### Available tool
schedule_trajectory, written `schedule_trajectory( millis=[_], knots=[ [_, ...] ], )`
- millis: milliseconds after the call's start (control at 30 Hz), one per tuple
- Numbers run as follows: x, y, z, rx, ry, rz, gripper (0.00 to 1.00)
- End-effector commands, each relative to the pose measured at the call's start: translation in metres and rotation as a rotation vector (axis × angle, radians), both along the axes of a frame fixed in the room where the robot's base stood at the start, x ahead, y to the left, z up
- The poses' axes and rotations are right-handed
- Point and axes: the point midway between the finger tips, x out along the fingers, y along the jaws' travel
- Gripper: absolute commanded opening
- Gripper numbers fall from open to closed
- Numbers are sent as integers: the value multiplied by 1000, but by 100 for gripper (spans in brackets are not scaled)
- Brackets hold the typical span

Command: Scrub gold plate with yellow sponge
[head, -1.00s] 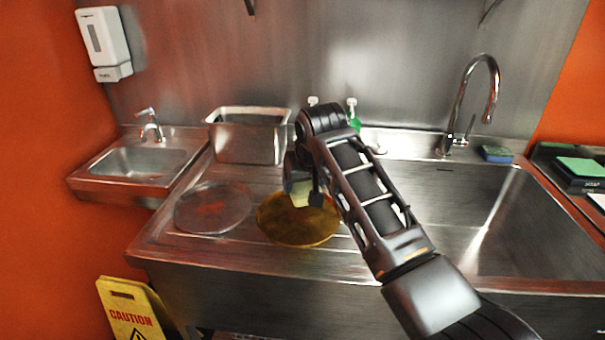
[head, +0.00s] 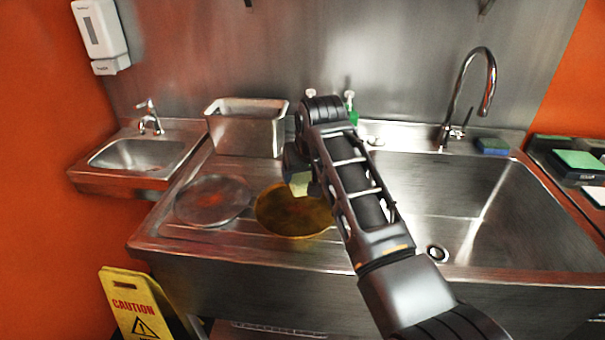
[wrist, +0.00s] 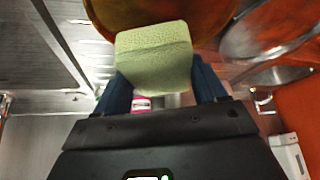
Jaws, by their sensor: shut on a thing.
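The gold plate (head: 292,212) lies on the drainboard left of the sink basin, and its edge shows at the top of the wrist view (wrist: 165,12). My gripper (head: 298,176) is over the back right part of the plate, partly hidden behind my arm. It is shut on the yellow sponge (wrist: 154,58), which sits between the two blue fingers in the wrist view. The sponge also shows in the head view (head: 301,185), low over the plate. I cannot tell whether it touches the plate.
A silver plate (head: 212,201) lies left of the gold one. A metal bin (head: 246,130) stands behind them. A green bottle (head: 351,108) is near the wall. The sink basin (head: 470,215) is open at right, with a blue sponge (head: 492,146) on its back ledge.

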Motion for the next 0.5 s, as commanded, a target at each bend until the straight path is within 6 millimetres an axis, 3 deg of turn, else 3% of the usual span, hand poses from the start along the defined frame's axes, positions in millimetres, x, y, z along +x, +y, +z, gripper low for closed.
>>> schedule_trajectory(
  millis=[267, 500],
  knots=[
    [-2, -1, -8, -3, 5, 0, 47],
    [-6, 1, -28, -4, 6, 1, 47]
  ],
)
